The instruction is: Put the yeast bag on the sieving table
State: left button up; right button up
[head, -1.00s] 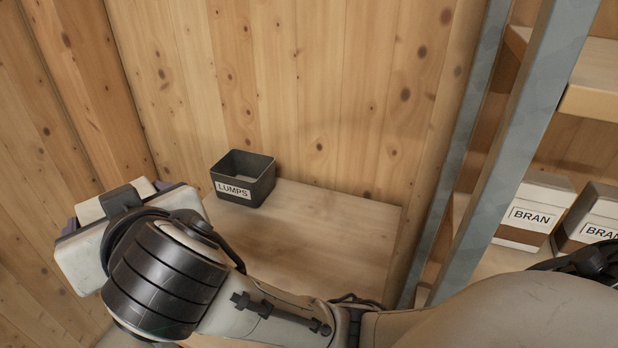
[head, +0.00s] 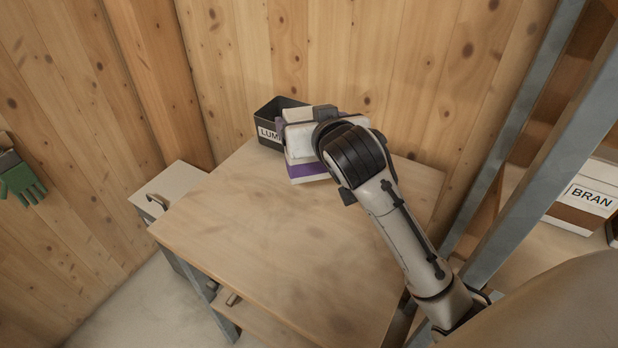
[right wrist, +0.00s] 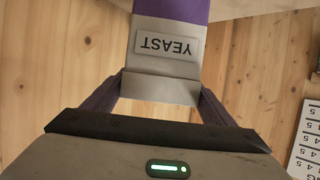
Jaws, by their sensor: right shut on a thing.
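The yeast bag (head: 305,169) is purple and pale, at the back of the wooden sieving table (head: 250,235), just right of the black LUMPS bin. My right gripper (head: 300,138) is shut on it, and the hand hides much of the bag in the head view. In the right wrist view the bag (right wrist: 167,68) sits between the two fingers (right wrist: 160,92), its YEAST label upside down in the picture. I cannot tell whether its bottom touches the tabletop. My left gripper is not in view.
The LUMPS bin (head: 268,128) stands close beside the bag at the table's back edge. A plank wall rises behind. A metal rack with a BRAN box (head: 585,195) is at the right. A pale cabinet (head: 172,190) stands left of the table. The table's front and left are clear.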

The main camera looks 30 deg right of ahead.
notch_tip(320, 180, down, 8)
jog(key=shift+r+b, duration=0.15)
jog(key=shift+b, duration=0.2)
jog(key=o, duration=1.8)
jog(key=shift+f, duration=0.25)
jog(key=shift+r, duration=0.15)
jog(key=shift+s+a+r, duration=0.1)
jog(key=shift+s+a, duration=0.05)
jog(key=shift+s, duration=0.05)
jog(key=v, duration=1.1)
jog(key=shift+s+r, duration=0.2)
jog(key=shift+s, duration=0.05)
